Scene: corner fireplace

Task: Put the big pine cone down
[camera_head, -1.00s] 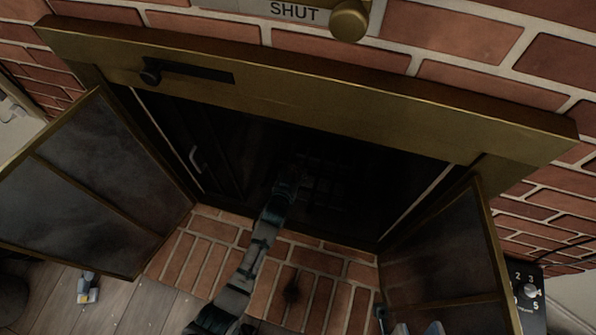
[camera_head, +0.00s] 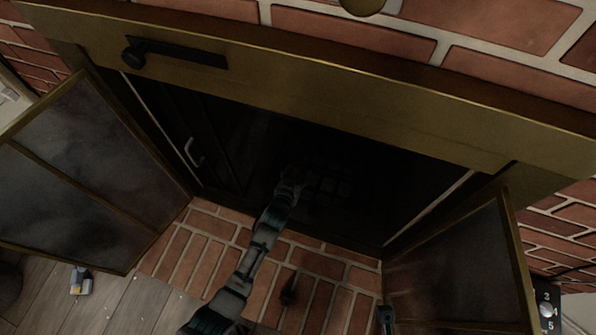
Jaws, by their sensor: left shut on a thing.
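My left arm comes up from the bottom and reaches into the dark firebox (camera_head: 240,135). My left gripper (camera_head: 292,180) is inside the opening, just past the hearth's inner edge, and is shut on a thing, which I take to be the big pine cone. The cone's outline is lost in the dark, so I cannot tell whether it touches the firebox floor. Dim blocky shapes (camera_head: 330,190) show just right of the gripper.
Glazed brass-framed doors stand open at left (camera_head: 75,175) and right (camera_head: 455,265). A brass lintel (camera_head: 330,90) spans the opening. The brick hearth (camera_head: 200,245) has a dark mark (camera_head: 288,290). A small grey-yellow object (camera_head: 81,281) lies on the wooden floor at left. A numbered dial (camera_head: 547,311) is at right.

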